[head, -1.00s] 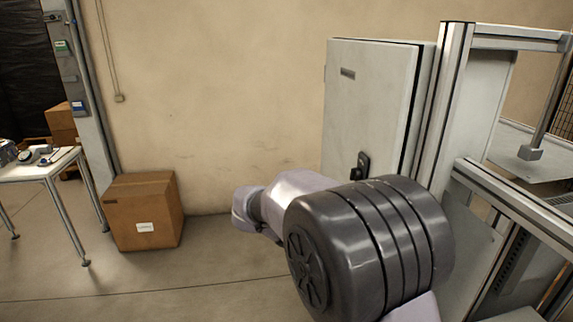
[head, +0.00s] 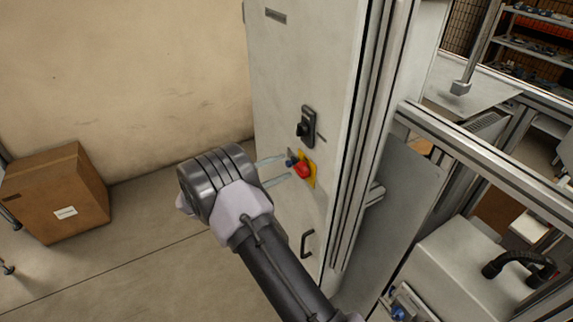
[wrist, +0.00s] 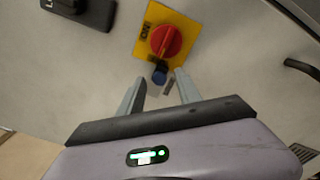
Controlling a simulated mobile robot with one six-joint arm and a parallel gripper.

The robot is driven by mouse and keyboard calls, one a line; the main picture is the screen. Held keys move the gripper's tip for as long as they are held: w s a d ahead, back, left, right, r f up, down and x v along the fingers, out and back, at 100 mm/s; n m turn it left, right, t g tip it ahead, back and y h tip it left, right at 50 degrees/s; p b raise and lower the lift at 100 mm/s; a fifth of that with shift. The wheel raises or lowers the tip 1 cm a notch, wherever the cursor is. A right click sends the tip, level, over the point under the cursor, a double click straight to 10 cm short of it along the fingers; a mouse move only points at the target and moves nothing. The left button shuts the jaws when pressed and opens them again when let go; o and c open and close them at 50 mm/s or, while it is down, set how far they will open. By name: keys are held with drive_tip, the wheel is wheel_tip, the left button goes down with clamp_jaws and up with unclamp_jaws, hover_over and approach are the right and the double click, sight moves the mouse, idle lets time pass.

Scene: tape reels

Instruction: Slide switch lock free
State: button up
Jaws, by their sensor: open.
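The switch has a red rotary knob (head: 302,171) on a yellow plate (head: 314,172) on the cabinet door. In the wrist view the knob (wrist: 165,42) and plate (wrist: 177,20) show at the top centre. I cannot tell whether the fingertips touch anything.
The grey cabinet door (head: 285,70) carries a black latch handle (head: 307,127) above the switch and a small dark pull handle (head: 307,243) below. An aluminium frame (head: 480,150) stands to the right. A cardboard box (head: 55,195) sits on the floor at left.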

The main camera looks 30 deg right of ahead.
sight(291, 163)
drive_tip(key=shift+w+d, duration=0.1)
drive_tip(key=shift+d, duration=1.2)
clamp_jaws()
idle(0.5)
